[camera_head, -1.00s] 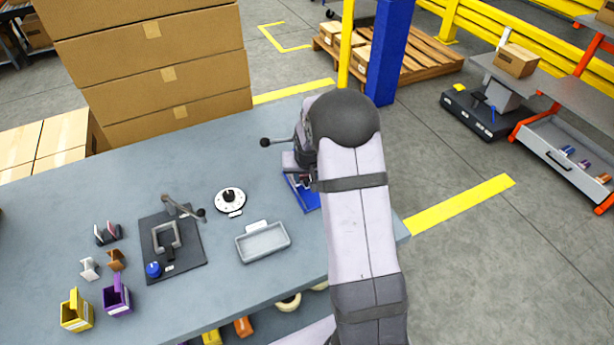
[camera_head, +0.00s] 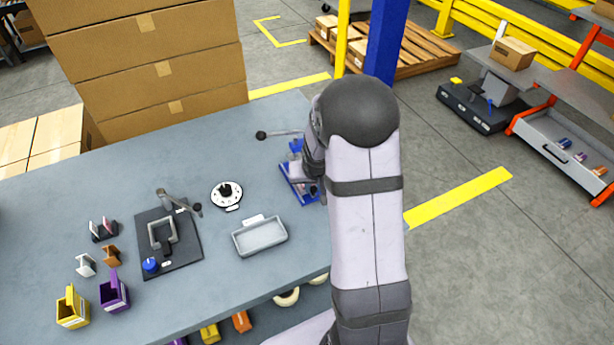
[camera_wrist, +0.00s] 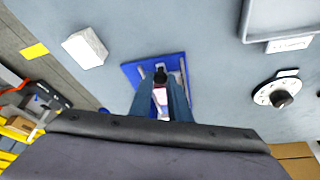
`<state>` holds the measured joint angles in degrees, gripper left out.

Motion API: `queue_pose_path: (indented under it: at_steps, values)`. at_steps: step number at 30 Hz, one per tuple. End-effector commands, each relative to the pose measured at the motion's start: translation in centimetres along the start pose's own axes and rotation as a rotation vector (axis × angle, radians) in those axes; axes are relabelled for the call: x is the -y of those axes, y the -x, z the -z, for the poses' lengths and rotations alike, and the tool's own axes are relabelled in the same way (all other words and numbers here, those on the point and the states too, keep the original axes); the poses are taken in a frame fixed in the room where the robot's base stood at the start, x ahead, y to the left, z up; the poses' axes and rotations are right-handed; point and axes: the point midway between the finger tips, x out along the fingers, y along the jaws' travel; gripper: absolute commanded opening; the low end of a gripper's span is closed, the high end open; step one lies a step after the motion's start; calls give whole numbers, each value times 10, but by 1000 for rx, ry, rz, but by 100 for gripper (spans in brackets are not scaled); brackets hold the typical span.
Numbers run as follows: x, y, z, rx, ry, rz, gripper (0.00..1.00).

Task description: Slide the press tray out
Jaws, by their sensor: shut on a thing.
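The press (camera_head: 297,188) has a blue base and stands near the table's right edge, partly hidden by my arm in the head view. In the wrist view its blue base plate (camera_wrist: 135,70) lies beyond my fingers, with pale rails on it. My gripper (camera_wrist: 161,88) points down over this plate. Its two fingers are shut on a part of the press, which I take to be the press tray (camera_wrist: 160,99). A black knob (camera_wrist: 160,75) shows at the fingertips. The exact grip is mostly hidden by the fingers, and the fingertips are hidden in the head view.
A lever with a black ball (camera_head: 262,135) sticks out left of the press. A grey tray (camera_head: 240,248) and a round white dial (camera_head: 226,194) lie to its left. A white block (camera_wrist: 85,48) lies near the plate. A dark fixture board (camera_head: 185,255) stands further left.

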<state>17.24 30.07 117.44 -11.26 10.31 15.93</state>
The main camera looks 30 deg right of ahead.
Motion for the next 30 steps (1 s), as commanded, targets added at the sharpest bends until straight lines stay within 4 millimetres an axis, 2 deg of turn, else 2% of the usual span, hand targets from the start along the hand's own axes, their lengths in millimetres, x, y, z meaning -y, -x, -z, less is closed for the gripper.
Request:
queue_pose_path:
  at_steps: [6, 16, 17, 18, 30]
  values:
    - [-9, 9, -19, -2, -1, -1, 0]
    - [-10, 9, -22, 3, -1, -2, 0]
    - [-10, 9, -23, 4, -1, -2, 24]
    - [-10, 9, -23, 4, -1, -2, 33]
    - [-9, 12, -21, -1, -1, 0, 35]
